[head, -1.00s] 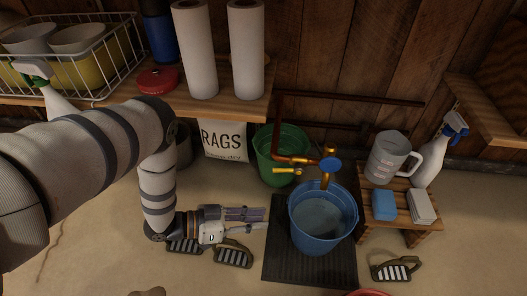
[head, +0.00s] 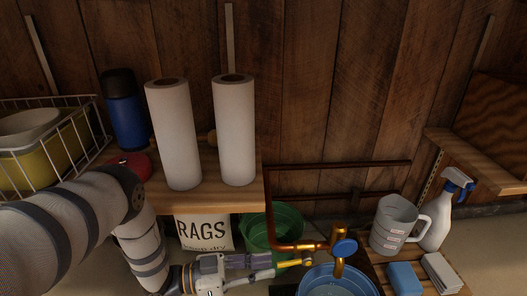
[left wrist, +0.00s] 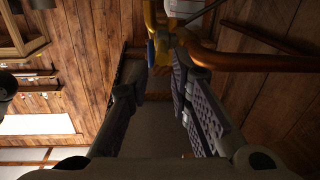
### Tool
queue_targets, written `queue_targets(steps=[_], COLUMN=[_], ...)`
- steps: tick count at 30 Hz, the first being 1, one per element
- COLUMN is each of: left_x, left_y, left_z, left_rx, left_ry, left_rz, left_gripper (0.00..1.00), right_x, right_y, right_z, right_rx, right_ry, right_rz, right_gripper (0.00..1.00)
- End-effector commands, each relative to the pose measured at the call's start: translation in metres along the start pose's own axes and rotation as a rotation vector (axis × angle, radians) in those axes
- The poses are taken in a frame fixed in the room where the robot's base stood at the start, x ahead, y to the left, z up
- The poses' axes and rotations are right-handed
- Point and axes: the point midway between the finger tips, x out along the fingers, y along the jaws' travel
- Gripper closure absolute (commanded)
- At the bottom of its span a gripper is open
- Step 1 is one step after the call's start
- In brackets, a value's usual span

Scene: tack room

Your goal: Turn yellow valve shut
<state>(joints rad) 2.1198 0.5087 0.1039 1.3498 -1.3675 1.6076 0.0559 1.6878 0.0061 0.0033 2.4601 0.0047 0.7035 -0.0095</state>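The yellow valve lever (head: 294,263) is on the copper pipe, left of a brass tap with a round blue handle (head: 345,247). My left gripper (head: 272,266) points right in the head view, its fingertips close to the lever's left end. In the left wrist view my left gripper (left wrist: 157,62) has its fingers apart, with yellow and brass parts (left wrist: 160,42) showing between or just beyond the tips. I cannot tell whether the fingers touch the lever. My right gripper is in neither view.
A blue bucket (head: 340,285) stands under the tap and a green bucket (head: 257,230) behind the lever. The copper pipe (head: 290,245) runs along the wall. A wooden shelf (head: 225,195) with two paper rolls is above. A stool with a jug (head: 395,228) stands right.

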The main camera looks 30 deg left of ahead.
Motion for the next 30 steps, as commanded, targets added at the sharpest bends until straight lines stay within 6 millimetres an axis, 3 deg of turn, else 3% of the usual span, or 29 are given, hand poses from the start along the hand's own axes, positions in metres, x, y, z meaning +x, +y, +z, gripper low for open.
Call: queue_targets(steps=[3, 9, 15, 16, 18, 19, 30], left_x=[0.023, 0.040, 0.040, 0.040, 0.040, 0.040, 0.040], left_y=[0.000, 0.000, 0.000, 0.000, 0.000, 0.000, 0.002], left_z=[0.003, 0.001, 0.001, 0.001, 0.001, 0.001, -0.003], left_rx=[0.000, -0.001, -0.001, -0.001, -0.001, -0.001, 0.002], left_ry=[0.000, -0.001, -0.002, -0.002, -0.002, -0.002, -0.027], left_rz=[0.001, -0.001, -0.001, -0.001, -0.001, -0.001, 0.001], left_gripper=[0.81, 0.81, 0.81, 0.83, 0.99, 1.00, 1.00], right_x=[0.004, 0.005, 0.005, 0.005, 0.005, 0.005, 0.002], right_y=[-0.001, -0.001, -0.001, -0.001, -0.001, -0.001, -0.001], right_z=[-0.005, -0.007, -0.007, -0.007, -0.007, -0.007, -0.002], right_rx=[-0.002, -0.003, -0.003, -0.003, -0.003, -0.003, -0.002], right_ry=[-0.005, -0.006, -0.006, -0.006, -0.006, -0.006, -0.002], right_rz=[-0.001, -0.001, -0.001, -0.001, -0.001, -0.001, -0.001], right_gripper=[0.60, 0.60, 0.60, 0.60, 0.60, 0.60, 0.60])
